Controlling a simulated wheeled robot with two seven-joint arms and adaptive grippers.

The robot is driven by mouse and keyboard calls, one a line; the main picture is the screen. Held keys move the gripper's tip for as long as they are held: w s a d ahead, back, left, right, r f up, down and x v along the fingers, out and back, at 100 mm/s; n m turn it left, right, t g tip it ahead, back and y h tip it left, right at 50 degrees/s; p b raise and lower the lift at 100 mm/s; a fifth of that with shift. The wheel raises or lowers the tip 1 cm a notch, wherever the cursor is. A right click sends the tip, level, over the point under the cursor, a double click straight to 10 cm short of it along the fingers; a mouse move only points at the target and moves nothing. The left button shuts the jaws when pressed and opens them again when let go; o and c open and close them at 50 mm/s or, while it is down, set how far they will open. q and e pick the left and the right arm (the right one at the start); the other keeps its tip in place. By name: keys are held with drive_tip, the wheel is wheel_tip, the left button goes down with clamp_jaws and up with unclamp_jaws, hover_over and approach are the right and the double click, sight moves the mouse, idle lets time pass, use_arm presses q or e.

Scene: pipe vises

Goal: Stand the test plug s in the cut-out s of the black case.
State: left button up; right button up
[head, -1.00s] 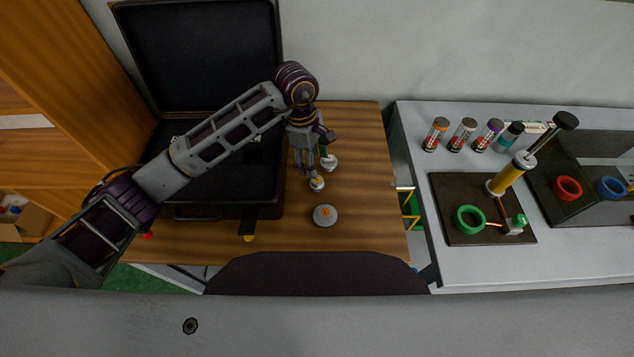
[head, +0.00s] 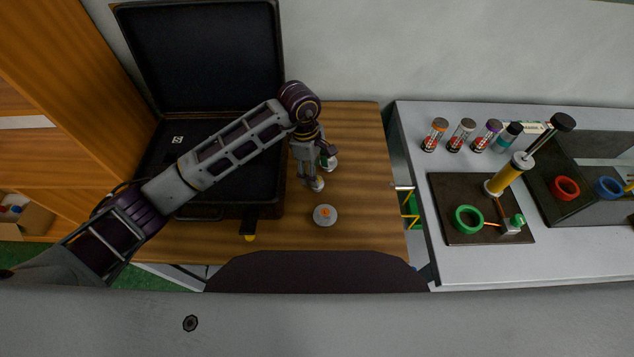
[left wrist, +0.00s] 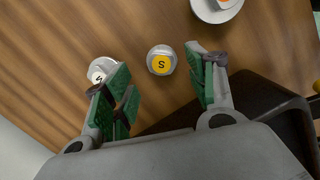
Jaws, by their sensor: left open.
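My left gripper (head: 309,180) is open above the wooden table, pointing down. In the left wrist view its fingers (left wrist: 156,80) are spread, with a round plug bearing a yellow top marked "S" (left wrist: 161,62) just beyond the gap between them. That plug also shows partly beneath the gripper in the head view (head: 317,185). A second plug with a white top marked "S" (left wrist: 101,70) is partly hidden by the left-hand finger; it appears behind the gripper in the head view (head: 331,163). The black case (head: 198,55) stands open; my arm hides part of its inside.
A grey disc with an orange centre (head: 324,216) lies nearer on the table. A white "S" mark (head: 177,140) shows inside the case. On the right, a grey bench (head: 460,265) holds several bottles, a dark board (head: 450,190) and coloured rings. The table's right side is clear.

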use_arm(q)
drive_tip(key=shift+s+d+f, duration=0.1)
drive_tip(key=shift+s+f, duration=0.15)
drive_tip(key=shift+f, duration=0.3)
wheel_tip(320, 180, down, 2)
drive_tip(key=shift+d+p, duration=0.1)
drive_tip(key=shift+p, duration=0.25)
drive_tip(key=shift+f, duration=0.1)
drive_tip(key=c, duration=1.2)
drive_tip(key=shift+c, duration=0.2)
